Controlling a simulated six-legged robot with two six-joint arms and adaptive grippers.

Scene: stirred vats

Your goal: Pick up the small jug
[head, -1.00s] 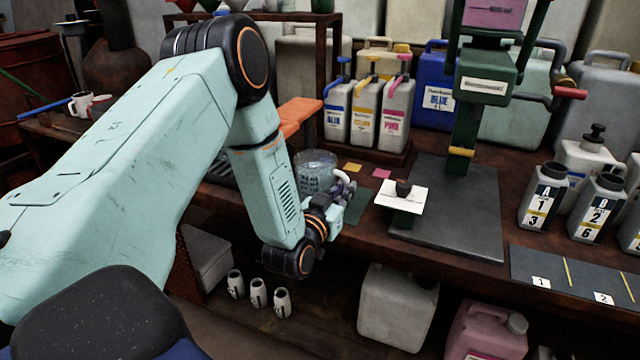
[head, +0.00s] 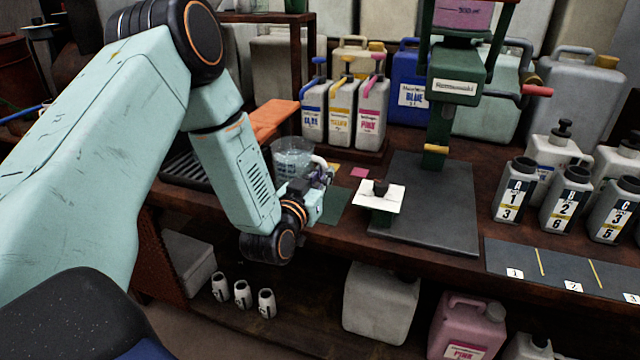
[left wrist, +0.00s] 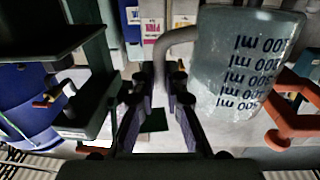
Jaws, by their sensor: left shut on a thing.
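The small jug (head: 292,152) is a clear measuring vessel with ml markings and a pale handle. My left gripper (head: 322,175) is at the handle side of the jug. In the left wrist view its two fingers (left wrist: 162,85) close on the handle from both sides. The jug's base is partly hidden by my arm. My right gripper is not in view.
Labelled blue, yellow and pink bottles (head: 341,112) stand behind the jug. An orange part (head: 270,120) lies left of the jug. Small white containers (head: 242,294) stand below.

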